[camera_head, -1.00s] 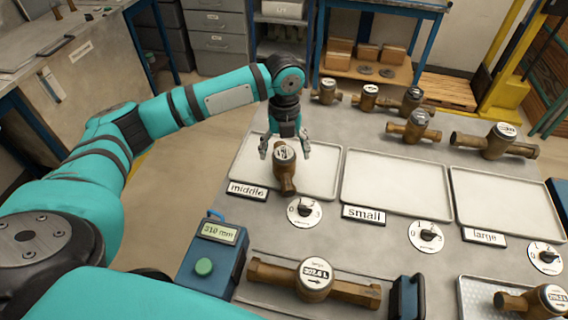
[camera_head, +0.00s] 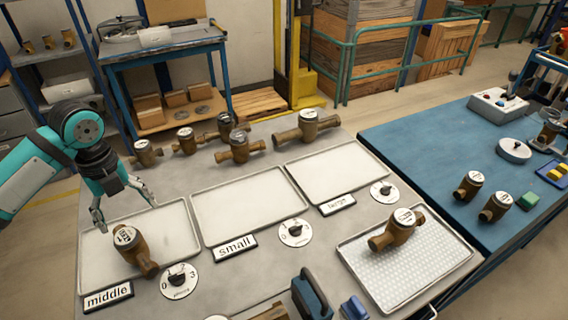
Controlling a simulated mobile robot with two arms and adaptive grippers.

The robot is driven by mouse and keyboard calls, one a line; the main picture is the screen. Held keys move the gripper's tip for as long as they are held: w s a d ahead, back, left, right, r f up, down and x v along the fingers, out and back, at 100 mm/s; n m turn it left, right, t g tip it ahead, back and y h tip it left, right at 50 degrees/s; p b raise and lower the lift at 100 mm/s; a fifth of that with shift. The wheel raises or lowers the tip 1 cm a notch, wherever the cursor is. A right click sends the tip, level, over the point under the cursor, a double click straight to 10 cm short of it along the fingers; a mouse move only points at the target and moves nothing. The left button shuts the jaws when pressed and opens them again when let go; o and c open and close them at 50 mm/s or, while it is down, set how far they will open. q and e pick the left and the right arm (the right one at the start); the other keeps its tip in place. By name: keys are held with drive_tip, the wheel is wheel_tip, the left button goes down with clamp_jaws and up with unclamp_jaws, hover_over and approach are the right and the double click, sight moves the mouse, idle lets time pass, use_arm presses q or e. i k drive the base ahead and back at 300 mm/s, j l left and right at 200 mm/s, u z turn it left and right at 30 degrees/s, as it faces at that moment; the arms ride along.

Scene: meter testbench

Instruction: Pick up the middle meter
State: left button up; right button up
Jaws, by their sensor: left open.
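A brass meter (camera_head: 135,249) with a white round face sits on the tray labelled "middle" (camera_head: 178,228), at the lower left of the head view. It lies near the tray's front edge, behind the "middle" label (camera_head: 108,296). My left gripper (camera_head: 126,212) is open and empty, above the back left part of that tray. It is behind the meter and apart from it. My right gripper is out of view.
The "small" tray (camera_head: 250,205) and the "large" tray (camera_head: 335,172) are empty. Several brass meters (camera_head: 240,146) stand behind the trays. Another meter (camera_head: 397,230) lies on a perforated tray (camera_head: 440,262) at right. A blue table (camera_head: 440,150) stands beyond.

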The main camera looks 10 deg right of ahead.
sight(402, 221)
drive_tip(key=z, duration=1.2)
